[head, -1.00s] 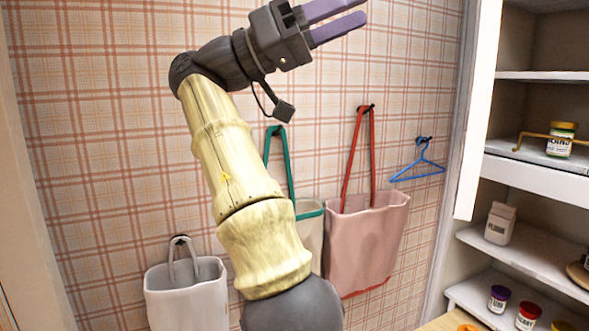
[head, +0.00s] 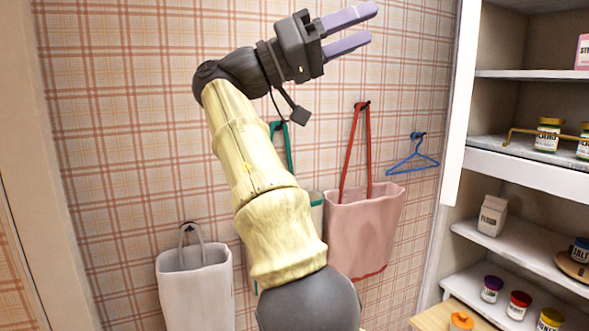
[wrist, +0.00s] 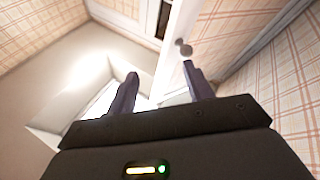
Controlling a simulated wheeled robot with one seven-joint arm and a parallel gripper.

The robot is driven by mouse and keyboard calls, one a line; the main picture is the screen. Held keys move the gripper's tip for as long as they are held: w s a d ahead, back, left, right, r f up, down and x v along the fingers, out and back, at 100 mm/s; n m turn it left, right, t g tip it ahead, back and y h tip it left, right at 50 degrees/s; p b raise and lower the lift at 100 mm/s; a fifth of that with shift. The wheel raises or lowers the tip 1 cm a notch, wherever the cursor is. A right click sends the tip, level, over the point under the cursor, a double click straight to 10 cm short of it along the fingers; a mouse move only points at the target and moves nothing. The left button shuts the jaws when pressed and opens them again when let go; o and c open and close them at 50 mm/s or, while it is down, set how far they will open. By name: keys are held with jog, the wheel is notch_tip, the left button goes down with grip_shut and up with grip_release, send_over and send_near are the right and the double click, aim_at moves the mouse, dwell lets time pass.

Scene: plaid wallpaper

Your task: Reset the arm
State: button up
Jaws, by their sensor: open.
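My gripper (head: 352,32) is at the top middle of the head view, raised in front of the plaid wall and pointing right. Its two purple fingers are apart with nothing between them. My arm stands bent below it, in the middle of the view. In the wrist view my gripper (wrist: 160,85) shows its two dark fingers spread and empty. Beyond them are a white door or panel with a round knob (wrist: 184,47) and plaid walls.
A white bag (head: 195,285), a pink bag (head: 362,230), a mostly hidden green-strapped bag (head: 316,210) and a blue hanger (head: 413,158) hang on the wall. At right, shelves (head: 530,160) hold jars and a carton (head: 492,215). A wooden surface (head: 432,318) is at the lower right.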

jog(key=w+d+f+n+t+y, duration=0.2)
jog(key=w+d+f+n+t, duration=0.2)
jog(key=w+f+n, duration=0.25)
jog(key=w+d+f+n+t+y, duration=0.25)
jog(key=w+f+n+t, duration=0.2)
jog(key=w, duration=0.25)
jog(key=w+d+f+n+g+y, duration=0.1)
jog(key=d+f+n+y, duration=0.2)
jog(key=f, duration=0.7)
jog(key=w+d+f+n+y, duration=0.25)
jog(key=f+y, duration=0.25)
jog(key=f, duration=0.6)
jog(key=s+a+f+g+y, duration=0.1)
jog(key=s+f+g+y, duration=0.15)
jog(key=s+f, duration=0.45)
jog(key=s+f+g+y, duration=0.1)
jog(key=s+f+y, duration=0.2)
jog(key=f, duration=0.9)
jog(key=s+a+f+m+g+y, duration=0.1)
jog(key=s+a+f+y, duration=0.1)
jog(key=s+f, duration=0.4)
jog(key=s+a+f+m+y, duration=0.1)
jog(key=s+f+m+y, duration=0.1)
jog(key=s+f, duration=0.5)
jog(key=s, duration=0.5)
jog(key=shift+s+a+f+g, duration=0.15)
jog(key=shift+a+f+g, duration=0.05)
jog(key=shift+a+g, duration=0.2)
